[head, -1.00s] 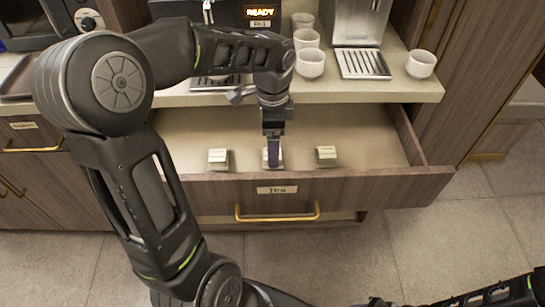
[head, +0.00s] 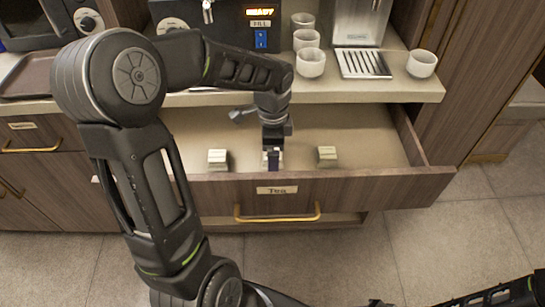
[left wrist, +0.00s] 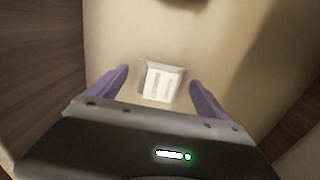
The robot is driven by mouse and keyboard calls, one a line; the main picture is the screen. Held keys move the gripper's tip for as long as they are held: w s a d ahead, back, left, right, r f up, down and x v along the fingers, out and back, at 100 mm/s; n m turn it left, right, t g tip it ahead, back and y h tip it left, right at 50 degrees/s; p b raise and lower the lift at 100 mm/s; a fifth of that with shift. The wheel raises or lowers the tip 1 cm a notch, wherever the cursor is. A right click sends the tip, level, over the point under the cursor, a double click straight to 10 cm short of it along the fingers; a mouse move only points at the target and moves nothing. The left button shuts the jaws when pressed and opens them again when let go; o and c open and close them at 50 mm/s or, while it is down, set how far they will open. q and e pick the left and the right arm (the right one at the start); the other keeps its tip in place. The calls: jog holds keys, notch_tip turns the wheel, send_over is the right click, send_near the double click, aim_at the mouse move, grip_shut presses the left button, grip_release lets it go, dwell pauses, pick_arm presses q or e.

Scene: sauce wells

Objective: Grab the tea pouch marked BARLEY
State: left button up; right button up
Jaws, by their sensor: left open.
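Three small pouches sit in a row in the open drawer labelled Tea (head: 345,190). The left pouch (head: 218,159) and the right pouch (head: 327,156) stand clear in the head view. The middle pouch is mostly hidden there by my left gripper (head: 272,160). In the left wrist view the middle pouch (left wrist: 162,82) shows a pale label whose writing I cannot read. My left gripper (left wrist: 158,90) is open, with one purple finger on each side of that pouch and gaps between. No BARLEY marking is legible.
The drawer front has a brass handle (head: 277,218). White cups (head: 310,62) and a drip grate (head: 364,64) are on the counter (head: 400,90) above the drawer. The drawer floor around the pouches is bare.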

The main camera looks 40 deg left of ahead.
pick_arm(q)
jog(key=c, duration=1.5)
jog(key=shift+o, duration=0.2)
jog(key=shift+r, duration=0.15)
notch_tip(320, 180, up, 10)
jog(key=shift+f+p, duration=0.1)
jog(key=shift+p, duration=0.55)
